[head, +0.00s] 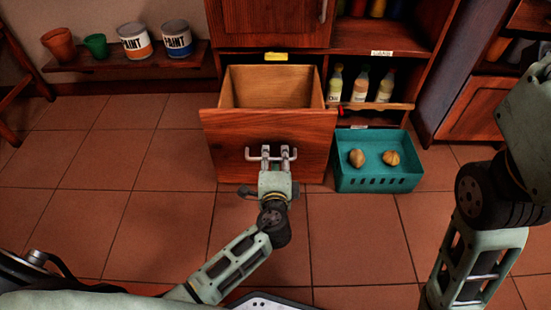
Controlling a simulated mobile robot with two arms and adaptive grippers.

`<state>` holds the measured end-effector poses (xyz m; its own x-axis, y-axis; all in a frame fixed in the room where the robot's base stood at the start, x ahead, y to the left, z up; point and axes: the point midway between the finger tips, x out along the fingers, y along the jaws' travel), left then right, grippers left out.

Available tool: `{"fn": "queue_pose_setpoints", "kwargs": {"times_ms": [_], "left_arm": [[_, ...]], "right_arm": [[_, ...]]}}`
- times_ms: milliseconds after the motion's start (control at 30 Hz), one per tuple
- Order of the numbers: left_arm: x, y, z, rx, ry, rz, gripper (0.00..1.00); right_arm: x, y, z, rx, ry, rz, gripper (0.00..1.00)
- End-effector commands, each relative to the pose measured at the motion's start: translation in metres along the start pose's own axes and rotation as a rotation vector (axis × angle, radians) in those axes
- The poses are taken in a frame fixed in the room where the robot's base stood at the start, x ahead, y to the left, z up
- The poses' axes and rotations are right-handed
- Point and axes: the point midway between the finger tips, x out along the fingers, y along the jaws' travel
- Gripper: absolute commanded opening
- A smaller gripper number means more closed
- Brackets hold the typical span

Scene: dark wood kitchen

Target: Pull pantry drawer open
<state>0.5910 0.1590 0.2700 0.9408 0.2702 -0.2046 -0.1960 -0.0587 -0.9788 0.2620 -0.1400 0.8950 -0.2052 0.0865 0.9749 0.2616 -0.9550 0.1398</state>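The wooden pantry drawer (224,125) stands pulled out from the pantry cabinet in the head view, and its empty-looking inside shows. A pale bar handle (253,155) is on its front. My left gripper (275,156) is at the handle, with its fingers over the bar at the middle. I cannot tell whether the fingers are closed on the bar or only hooked around it. My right arm (482,240) is at the right edge, and its gripper is out of the picture.
A teal crate (375,181) with two round brown items sits on the tiled floor right of the drawer. Several bottles (360,84) stand on the shelf above it. Paint cans (177,40) and pots are on a low shelf at left. Floor left of the drawer is clear.

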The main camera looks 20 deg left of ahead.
Motion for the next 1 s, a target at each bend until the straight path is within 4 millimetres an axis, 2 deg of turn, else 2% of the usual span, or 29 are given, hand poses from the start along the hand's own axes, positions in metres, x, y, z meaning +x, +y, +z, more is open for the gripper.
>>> {"fn": "queue_pose_setpoints", "kwargs": {"times_ms": [167, 400, 600, 800, 1000], "left_arm": [[-0.018, 0.001, 0.000, 0.000, 0.001, 0.002, 0.28], [-0.069, 0.002, -0.001, -0.002, 0.002, 0.004, 0.28], [-0.104, 0.002, -0.001, 0.000, 0.002, 0.004, 0.28], [-0.119, 0.001, 0.000, 0.000, 0.001, 0.001, 0.28], [-0.120, 0.000, 0.000, 0.000, 0.000, 0.001, 0.28]], "right_arm": [[0.000, 0.000, 0.000, 0.000, 0.000, 0.001, 0.33], [0.000, 0.000, 0.000, 0.000, 0.000, 0.001, 0.33], [0.000, 0.000, 0.000, 0.001, 0.000, 0.000, 0.33], [0.000, 0.000, 0.000, 0.001, 0.000, 0.000, 0.33], [0.000, 0.000, 0.000, 0.001, 0.000, 0.000, 0.33]]}}
